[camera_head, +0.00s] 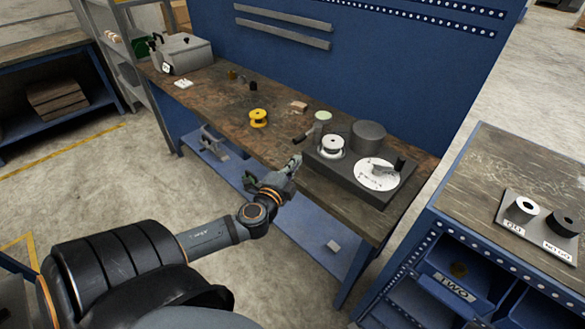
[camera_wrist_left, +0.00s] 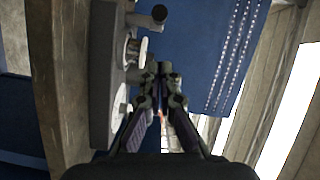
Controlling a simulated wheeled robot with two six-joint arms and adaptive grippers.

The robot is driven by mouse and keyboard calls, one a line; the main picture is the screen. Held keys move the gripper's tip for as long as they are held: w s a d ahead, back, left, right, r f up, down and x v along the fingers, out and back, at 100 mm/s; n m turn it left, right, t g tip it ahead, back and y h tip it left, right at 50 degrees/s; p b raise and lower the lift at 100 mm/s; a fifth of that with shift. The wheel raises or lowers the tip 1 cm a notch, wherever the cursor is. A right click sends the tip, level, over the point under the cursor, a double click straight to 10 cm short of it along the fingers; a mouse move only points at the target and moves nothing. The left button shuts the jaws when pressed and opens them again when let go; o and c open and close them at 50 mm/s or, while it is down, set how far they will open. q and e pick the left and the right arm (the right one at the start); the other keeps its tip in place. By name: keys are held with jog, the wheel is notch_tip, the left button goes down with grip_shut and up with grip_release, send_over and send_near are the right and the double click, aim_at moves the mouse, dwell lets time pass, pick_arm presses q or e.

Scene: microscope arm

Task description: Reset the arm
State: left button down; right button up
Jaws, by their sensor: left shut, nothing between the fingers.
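A dark base plate (camera_head: 340,172) lies on the right end of the workbench and carries the arm device. A white disc (camera_head: 372,182) sits on its right part, with a dark-handled lever arm (camera_head: 390,167) lying across it. My left gripper (camera_head: 295,160) is in front of the bench by the plate's left end, shut and empty, apart from the lever. In the left wrist view the shut fingers (camera_wrist_left: 158,74) are in the middle, with the plate (camera_wrist_left: 103,75) to their left and a black knob (camera_wrist_left: 160,13) above. My right gripper is not in view.
A white spool (camera_head: 333,146), a grey cylinder (camera_head: 368,136) and a pale green disc (camera_head: 323,115) stand around the plate's back and left. A yellow spool (camera_head: 258,118) stands further left on the bench. A blue panel (camera_head: 350,70) rises behind. A second table (camera_head: 480,185) stands at right.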

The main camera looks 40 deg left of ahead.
pick_arm(q)
jog(key=s+a+f+n+g, duration=0.2)
jog(key=s+a+f+g, duration=0.15)
jog(key=f, duration=0.75)
jog(key=s+a+f+n+g+y, duration=0.1)
jog(key=s+a+f+n+g, duration=0.3)
jog(key=f, duration=0.7)
jog(key=s+a+f+g, duration=0.15)
jog(key=s+f, duration=0.35)
jog(key=f, duration=0.5)
jog(key=s+d+f+n+g+h, duration=0.1)
jog(key=s+d+f+n+g, duration=0.15)
jog(key=s+f, duration=0.5)
jog(key=s+d+f+n+g+h, duration=0.1)
jog(key=s+d+f+g, duration=0.1)
jog(key=s+d+f, duration=0.5)
jog(key=s+d+f+n+g+h, duration=0.1)
jog(key=s+d+f, duration=0.3)
jog(key=s, duration=0.2)
jog(key=s+d+f+n+g+h, duration=0.1)
jog(key=s+d+f+n, duration=0.1)
jog(key=s+d+f, duration=0.2)
jog(key=shift+s+d+f, duration=0.4)
jog(key=shift+s+f, duration=0.4)
jog(key=shift+s, duration=0.45)
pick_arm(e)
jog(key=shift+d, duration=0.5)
